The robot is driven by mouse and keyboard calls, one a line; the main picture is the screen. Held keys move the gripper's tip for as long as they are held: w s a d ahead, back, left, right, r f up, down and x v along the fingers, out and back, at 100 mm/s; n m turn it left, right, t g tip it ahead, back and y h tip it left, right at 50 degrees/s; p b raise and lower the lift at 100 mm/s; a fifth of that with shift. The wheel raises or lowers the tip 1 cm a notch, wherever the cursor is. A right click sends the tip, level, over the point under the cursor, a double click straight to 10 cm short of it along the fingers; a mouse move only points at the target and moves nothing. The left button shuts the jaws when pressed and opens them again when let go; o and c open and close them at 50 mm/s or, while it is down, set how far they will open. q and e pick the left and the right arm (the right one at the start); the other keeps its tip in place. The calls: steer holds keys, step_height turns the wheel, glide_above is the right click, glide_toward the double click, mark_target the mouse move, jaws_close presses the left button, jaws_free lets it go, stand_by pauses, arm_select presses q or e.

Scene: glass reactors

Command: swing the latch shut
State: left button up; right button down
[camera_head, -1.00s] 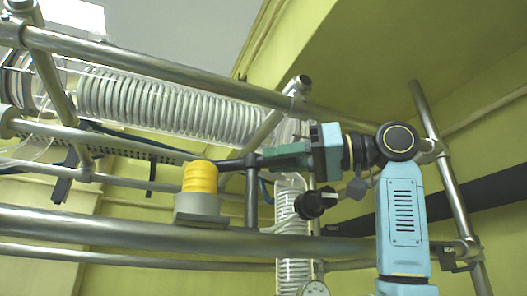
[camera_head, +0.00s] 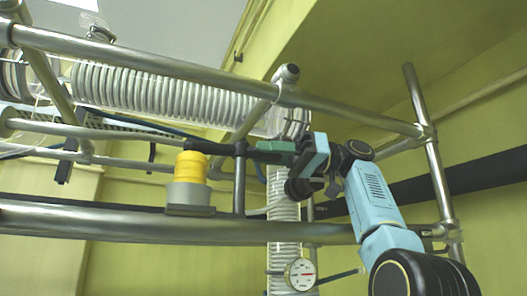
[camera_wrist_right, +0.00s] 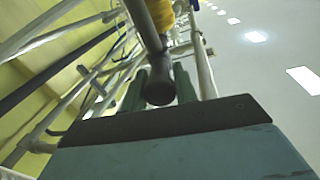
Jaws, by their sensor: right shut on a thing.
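A dark bar that looks like the latch (camera_head: 218,148) runs level at the top of a short dark post (camera_head: 239,190), reaching left toward a yellow ribbed cylinder (camera_head: 191,166) on a grey base (camera_head: 188,195). I cannot tell whether it touches the cylinder. My right gripper (camera_head: 262,147) comes from the right, its green fingers at the bar's near end by the post. In the right wrist view, the fingers (camera_wrist_right: 160,88) stand either side of the bar's rounded end (camera_wrist_right: 158,92), shut on it. The bar (camera_wrist_right: 148,28) points away toward the yellow cylinder (camera_wrist_right: 162,12). My left gripper is out of view.
A thick metal rail (camera_head: 130,224) crosses below the grey base, and another (camera_head: 200,75) slants above. A coiled glass condenser (camera_head: 160,92) lies behind, and a vertical glass coil (camera_head: 284,215) stands below my gripper. A round gauge (camera_head: 300,274) sits low.

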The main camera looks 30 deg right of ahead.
steer(key=shift+w+n+g, duration=0.15)
steer(key=shift+n+g, duration=0.15)
steer(key=shift+g, duration=0.2)
steer(key=shift+f, duration=0.1)
steer(key=c, duration=1.3)
jaws_free()
steer(key=shift+a, duration=0.1)
steer(key=shift+o, duration=0.2)
